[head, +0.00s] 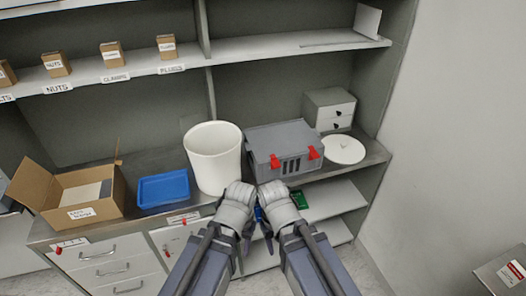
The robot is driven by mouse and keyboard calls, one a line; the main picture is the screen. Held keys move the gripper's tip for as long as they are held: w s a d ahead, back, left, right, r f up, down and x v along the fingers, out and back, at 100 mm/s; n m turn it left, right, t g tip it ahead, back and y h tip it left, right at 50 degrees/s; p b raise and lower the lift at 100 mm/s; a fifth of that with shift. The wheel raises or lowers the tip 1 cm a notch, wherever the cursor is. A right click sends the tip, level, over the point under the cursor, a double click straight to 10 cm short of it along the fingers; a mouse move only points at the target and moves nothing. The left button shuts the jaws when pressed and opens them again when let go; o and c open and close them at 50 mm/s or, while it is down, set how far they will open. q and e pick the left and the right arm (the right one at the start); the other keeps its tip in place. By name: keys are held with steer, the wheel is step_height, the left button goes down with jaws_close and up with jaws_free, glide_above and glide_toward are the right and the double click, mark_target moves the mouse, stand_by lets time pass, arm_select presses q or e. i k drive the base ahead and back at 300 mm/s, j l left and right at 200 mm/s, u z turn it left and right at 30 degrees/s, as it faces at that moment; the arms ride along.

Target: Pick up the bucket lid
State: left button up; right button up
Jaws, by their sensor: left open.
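The bucket lid (343,149) is a flat white disc with a small knob, lying on the counter at the right, beside the grey toolbox. The white bucket (213,160) stands upright and uncovered left of the toolbox. My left gripper (249,226) is open, in front of the counter's edge below the bucket and toolbox. My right gripper (268,229) is close beside it; its fingers are mostly hidden by its wrist. Both are well to the left of the lid and apart from it.
The grey toolbox (285,149) with red latches stands between bucket and lid. A small drawer unit (329,110) is behind the lid. A blue tray (163,189) and an open cardboard box (75,192) are at left. A shelf (260,52) runs above; a wall (450,130) bounds the right.

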mark_target(340, 149)
steer(key=i+l, duration=0.45)
steer(key=i, duration=0.15)
steer(key=i+l+z, duration=0.1)
steer(key=i+l, duration=0.35)
steer(key=i, duration=0.15)
